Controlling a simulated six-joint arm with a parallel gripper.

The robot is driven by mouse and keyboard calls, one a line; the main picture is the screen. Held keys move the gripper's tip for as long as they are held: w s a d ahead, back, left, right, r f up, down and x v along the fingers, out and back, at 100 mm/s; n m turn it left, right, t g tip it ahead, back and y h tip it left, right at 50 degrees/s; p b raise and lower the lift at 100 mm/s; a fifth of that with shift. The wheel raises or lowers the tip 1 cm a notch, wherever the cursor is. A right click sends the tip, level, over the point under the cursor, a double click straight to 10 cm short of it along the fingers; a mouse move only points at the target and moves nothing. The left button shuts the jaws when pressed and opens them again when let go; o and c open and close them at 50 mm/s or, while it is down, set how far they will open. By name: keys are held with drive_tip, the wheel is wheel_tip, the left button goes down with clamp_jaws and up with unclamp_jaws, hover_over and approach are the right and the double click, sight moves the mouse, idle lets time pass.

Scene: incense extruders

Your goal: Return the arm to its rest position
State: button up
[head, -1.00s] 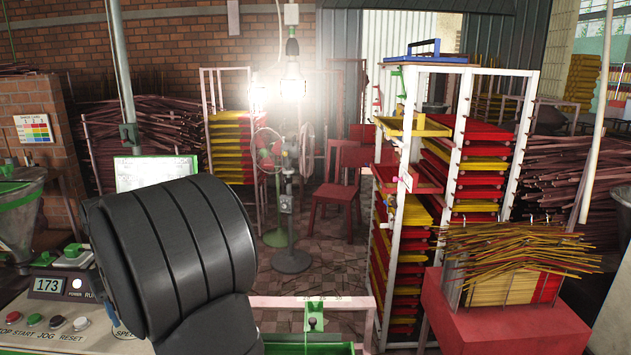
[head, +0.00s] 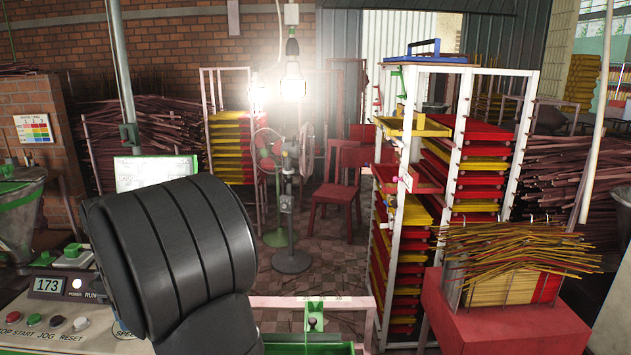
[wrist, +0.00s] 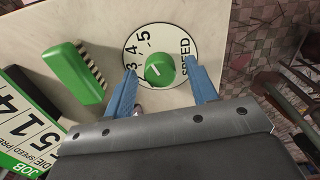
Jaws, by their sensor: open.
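My gripper (wrist: 160,76) shows in the wrist view with its two blue fingers spread apart and nothing held between them. The round green speed knob (wrist: 159,69) lies between the fingers in that view, on a white dial marked SPEED. A visible gap separates the knob from each finger; I cannot tell how far the fingertips are above the panel. In the head view my black arm link fills the lower left and hides the gripper and the knob.
A tray rack (head: 404,290) and a red block (head: 505,325) with incense sticks stand at right.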

drive_tip(key=shift+n, duration=0.9)
drive_tip(key=o, duration=1)
drive_tip(key=shift+o, duration=0.2)
drive_tip(key=s+a+r+n+t+y, duration=0.1)
drive_tip(key=s+a+r+n+y, duration=0.15)
drive_tip(key=r+n, duration=0.5)
drive_tip(key=s+a+r+n+t+y, duration=0.1)
drive_tip(key=s+a+r+n+y, duration=0.15)
drive_tip(key=r+n, duration=0.5)
wheel_tip(320, 180, down, 9)
drive_tip(key=w+a+h, duration=0.1)
drive_tip(key=a, duration=0.2)
drive_tip(key=shift+r, duration=0.15)
drive_tip(key=shift+d+r, duration=0.1)
